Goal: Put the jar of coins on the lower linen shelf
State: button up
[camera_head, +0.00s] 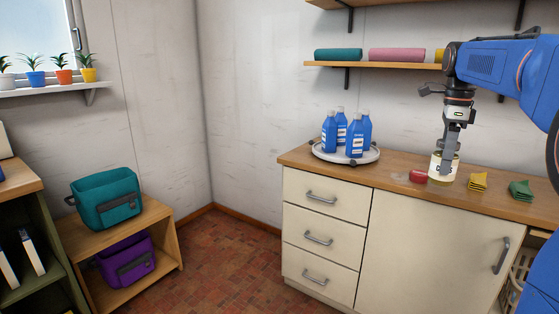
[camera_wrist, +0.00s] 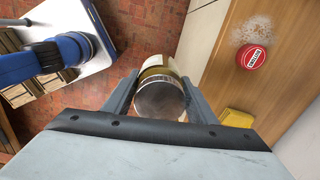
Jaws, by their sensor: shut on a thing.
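The jar of coins (camera_head: 441,168) is pale with a dark-lettered label. My gripper (camera_head: 449,150) is shut on it from above. In the wrist view, the jar's round metal lid (camera_wrist: 160,98) shows between the two fingers, with floor behind it and the countertop to its right. The jar is upright near the counter's front edge in the head view; its height above the top is hard to tell. The lower linen shelf (camera_head: 345,65) is on the wall above the counter, bearing teal, pink and yellow rolls. My arm hides its right part.
The counter (camera_head: 296,158) bears a white round tray (camera_head: 318,153) of blue bottles (camera_head: 355,137), a red tin (camera_head: 418,176), and yellow (camera_head: 478,181) and green (camera_head: 521,190) folded cloths. An upper shelf (camera_head: 385,3) overhangs the lower one. Floor (camera_head: 222,250) is clear left of the counter.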

jog(key=w+a+f+n, duration=0.3)
jog(key=a+f+n, duration=0.2)
jog(key=f, duration=1.7)
jog(key=w+a+f+n, duration=0.4)
jog(key=f+n, duration=0.7)
jog(key=f, duration=1.2)
jog(key=w+a+f+n, duration=0.3)
jog(key=a+f+n, duration=0.3)
jog(key=f, duration=1.6)
jog(key=shift+w+a+f+n, duration=0.2)
jog(key=shift+a+f+n, duration=0.2)
jog(key=shift+n, duration=0.5)
